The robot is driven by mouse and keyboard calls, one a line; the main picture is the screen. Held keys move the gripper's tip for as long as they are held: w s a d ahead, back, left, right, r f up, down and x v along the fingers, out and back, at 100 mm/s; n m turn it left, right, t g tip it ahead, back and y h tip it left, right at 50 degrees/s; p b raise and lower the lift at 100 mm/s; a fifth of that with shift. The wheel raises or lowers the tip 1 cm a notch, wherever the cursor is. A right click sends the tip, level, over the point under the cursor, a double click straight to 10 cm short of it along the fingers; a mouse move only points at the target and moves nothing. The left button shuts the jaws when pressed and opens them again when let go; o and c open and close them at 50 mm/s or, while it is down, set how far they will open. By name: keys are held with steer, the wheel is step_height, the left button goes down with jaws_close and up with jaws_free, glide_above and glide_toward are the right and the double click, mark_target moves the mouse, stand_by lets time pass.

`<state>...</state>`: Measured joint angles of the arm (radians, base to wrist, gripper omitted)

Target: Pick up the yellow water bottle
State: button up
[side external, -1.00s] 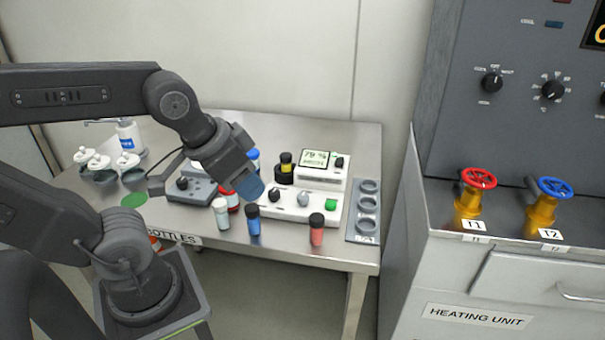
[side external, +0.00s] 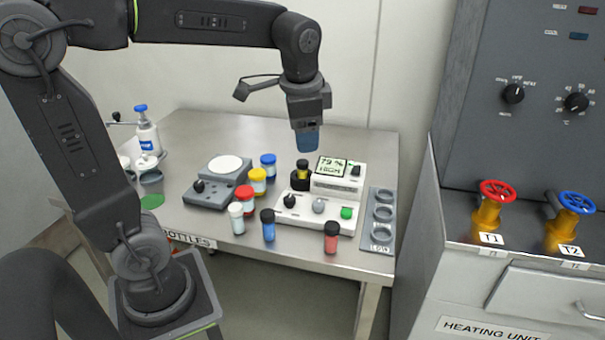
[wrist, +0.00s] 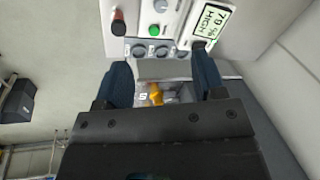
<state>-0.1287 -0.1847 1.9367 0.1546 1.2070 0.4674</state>
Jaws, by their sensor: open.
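A yellow-capped bottle with a pale label (side external: 257,181) stands upright on the steel table in the side view, between a red-capped bottle (side external: 244,199) and a blue-capped bottle (side external: 268,166). A small yellow vial with a black cap (side external: 303,170) sits in a dark holder beside the display unit. My gripper (side external: 307,148) hangs fingers-down above that vial, apart from it and to the right of the yellow-capped bottle. In the wrist view my gripper (wrist: 163,72) shows two blue fingers spread with nothing held between them. I cannot make out either yellow container in the wrist view.
White, blue and red vials (side external: 331,238) stand along the table's front. A grey stirrer plate (side external: 208,192), a white control box (side external: 310,212) and a rack with three rings (side external: 381,215) take up room. The heating unit (side external: 520,270) stands right.

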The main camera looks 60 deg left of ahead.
steer(key=w+a+f+m+g+y, duration=0.1)
steer(key=w+a+f+m+g, duration=0.15)
steer(key=w+a, duration=0.5)
steer(key=m+g, duration=0.2)
steer(key=g, duration=0.1)
glide_toward(303, 161)
steer(key=shift+t, duration=0.25)
steer(key=x, duration=1)
steer(key=shift+s+d+f, duration=0.1)
steer(key=shift+s+f, duration=0.1)
steer(key=shift+s, duration=0.15)
steer(key=shift+c, duration=0.4)
steer(key=c, duration=1)
steer(key=shift+r, duration=0.15)
